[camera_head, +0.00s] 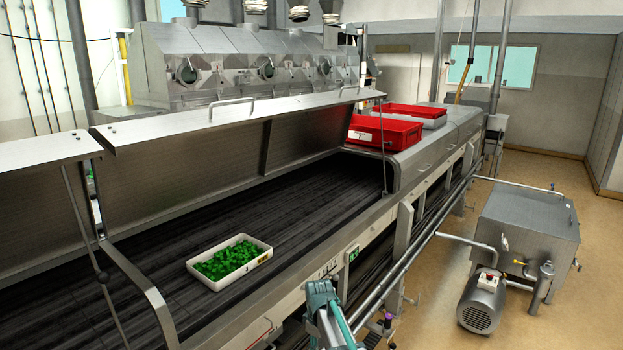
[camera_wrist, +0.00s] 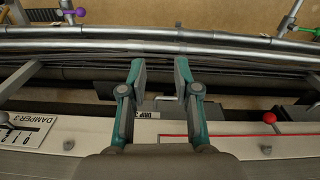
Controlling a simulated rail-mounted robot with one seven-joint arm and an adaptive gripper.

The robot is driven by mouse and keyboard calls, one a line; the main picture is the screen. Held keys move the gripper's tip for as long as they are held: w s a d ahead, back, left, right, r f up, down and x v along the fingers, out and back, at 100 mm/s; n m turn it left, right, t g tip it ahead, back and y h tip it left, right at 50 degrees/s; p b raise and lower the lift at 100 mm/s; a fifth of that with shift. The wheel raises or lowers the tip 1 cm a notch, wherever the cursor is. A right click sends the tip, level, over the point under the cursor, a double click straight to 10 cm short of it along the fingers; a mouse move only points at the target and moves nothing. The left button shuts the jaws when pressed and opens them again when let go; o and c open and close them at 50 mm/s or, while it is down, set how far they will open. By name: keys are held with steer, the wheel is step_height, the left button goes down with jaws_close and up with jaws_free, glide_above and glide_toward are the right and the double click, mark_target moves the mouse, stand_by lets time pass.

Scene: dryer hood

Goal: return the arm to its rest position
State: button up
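My gripper (camera_wrist: 160,78) shows in the wrist view with its two teal and grey fingers apart and nothing between them. It hangs over the side of the dryer, above a pale ledge (camera_wrist: 255,145) and metal pipes (camera_wrist: 230,48). In the head view, a teal and grey part of my arm (camera_head: 328,318) shows at the bottom edge, just outside the dryer's front side. It is apart from the white tray of green pieces (camera_head: 230,262) on the dark dryer bed (camera_head: 180,235). Most of my arm is out of view.
The dryer's hood lid (camera_head: 240,115) stands raised. Red crates (camera_head: 372,132) sit on the dryer's far end. A "DAMPER 3" scale plate (camera_wrist: 22,135) and a red knob (camera_wrist: 269,118) are near my gripper. A motor (camera_head: 483,300) and steel tank (camera_head: 528,225) stand on the floor at right.

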steer(key=s+d+f+m, duration=0.45)
steer(key=s+d, duration=0.25)
steer(key=s, duration=0.4)
steer(key=s+d+f+m, duration=0.4)
steer(key=s+d+m, duration=0.3)
steer(key=s, duration=0.4)
steer(key=s+d+f+g+b, duration=0.1)
steer(key=s+f+g+b, duration=0.6)
steer(key=s+f, duration=2.1)
steer(key=s+b, duration=0.1)
steer(key=b, duration=0.2)
steer(key=shift+s, duration=0.3)
steer(key=shift+f, duration=0.1)
